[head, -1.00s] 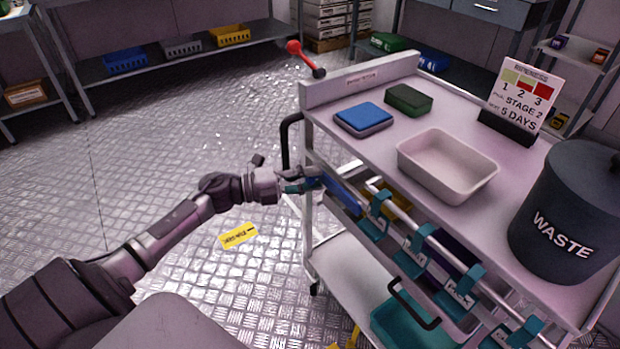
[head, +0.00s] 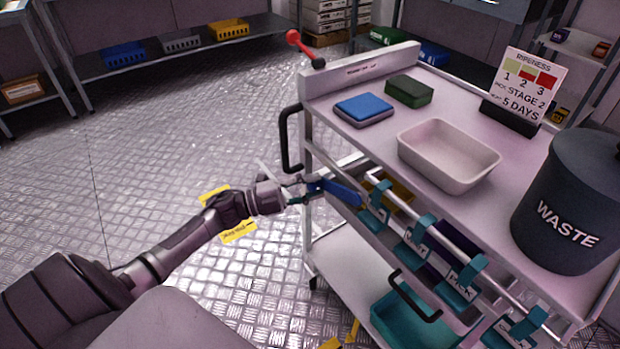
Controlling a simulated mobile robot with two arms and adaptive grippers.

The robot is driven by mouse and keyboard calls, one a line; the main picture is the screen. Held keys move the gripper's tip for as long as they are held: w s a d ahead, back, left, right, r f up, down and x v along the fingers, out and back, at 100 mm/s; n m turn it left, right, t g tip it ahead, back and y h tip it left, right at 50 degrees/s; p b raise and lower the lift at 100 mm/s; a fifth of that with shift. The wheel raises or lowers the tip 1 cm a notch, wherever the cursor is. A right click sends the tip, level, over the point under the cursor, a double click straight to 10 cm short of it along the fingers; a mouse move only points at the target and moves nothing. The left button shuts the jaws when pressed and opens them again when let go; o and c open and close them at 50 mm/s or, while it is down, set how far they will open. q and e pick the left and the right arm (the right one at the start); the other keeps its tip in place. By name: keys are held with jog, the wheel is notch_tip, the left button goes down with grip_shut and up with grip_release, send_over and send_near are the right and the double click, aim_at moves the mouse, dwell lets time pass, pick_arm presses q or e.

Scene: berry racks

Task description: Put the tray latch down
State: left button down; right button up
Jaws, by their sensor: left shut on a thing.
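A blue lever (head: 343,193), which looks like the tray latch, sits at the left end of the cart (head: 322,98), below its top. It lies at a slight tilt, its right end lower. My left gripper (head: 309,190) is shut on the lever's left end, beside the cart's front left post. The fingers hide that end. My right gripper is not in view.
A rail with several teal clips (head: 417,235) runs along the cart's near side. A black handle (head: 284,140) juts out at its left. On top are a white tray (head: 404,160) and a waste bin (head: 560,205). The floor left is open.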

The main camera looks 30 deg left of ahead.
pick_arm(q)
jog(key=s+d+f+n+t+y, duration=0.1)
jog(key=d+f+n+t, duration=0.1)
jog(key=n, duration=0.2)
jog(key=s+d+f+n+t+y+p, duration=0.1)
jog(key=d+f+n+t, duration=0.1)
jog(key=n, duration=0.3)
jog(key=s+d+f+n+t+y, duration=0.1)
jog(key=d+f+n, duration=0.2)
jog(key=d+n, duration=0.1)
jog(key=shift+s+f+n+t, duration=0.15)
jog(key=shift+f+n+t, duration=0.1)
jog(key=shift+n+t, duration=0.25)
jog(key=shift+s+d+f+n+y+p, duration=0.1)
jog(key=shift+s+d+n+y+p, duration=0.15)
jog(key=shift+n, duration=0.25)
jog(key=shift+d+n+y+p, duration=0.15)
jog(key=shift+d+n, duration=0.2)
jog(key=shift+n, duration=0.15)
jog(key=shift+s+d+f+n+t+y+p, duration=0.1)
jog(key=shift+s+d+n+t+y+p, duration=0.1)
jog(key=shift+d+n+y, duration=0.35)
jog(key=shift+s+d+f+n+t+y+p, duration=0.1)
jog(key=shift+s+d+n+t+y+p, duration=0.15)
jog(key=shift+n, duration=0.5)
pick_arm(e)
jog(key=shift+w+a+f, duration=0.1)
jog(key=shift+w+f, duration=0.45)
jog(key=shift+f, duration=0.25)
